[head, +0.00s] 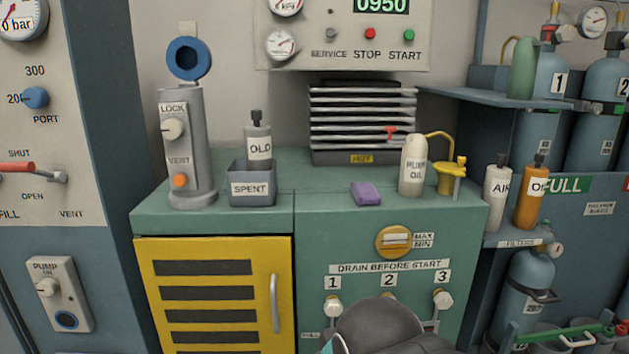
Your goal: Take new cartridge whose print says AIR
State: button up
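A pale grey cartridge (496,197) with a dark cap and the print AIR stands upright on a small shelf (510,240) at the right, labelled FILTERS. An orange cartridge (530,208) with a dark cap stands close to its right; its print is only partly readable and starts with O. A grey cartridge marked OLD (259,143) stands upright in a bin marked SPENT (252,189) on the green counter. A dark rounded part of my arm shows at the bottom centre. My gripper's fingers are not in view.
A PUMP OIL bottle (413,170) and a yellow funnel-like part (451,178) stand near the counter's right end, left of the shelf. A purple sponge-like block (366,194) lies mid-counter. A grey column with a blue ring (188,61) stands left. Blue gas cylinders (604,90) fill the right.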

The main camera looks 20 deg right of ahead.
aim_at(497, 178)
jog(key=u, duration=1.8)
jog(key=k, duration=1.7)
jog(key=z, duration=2.4)
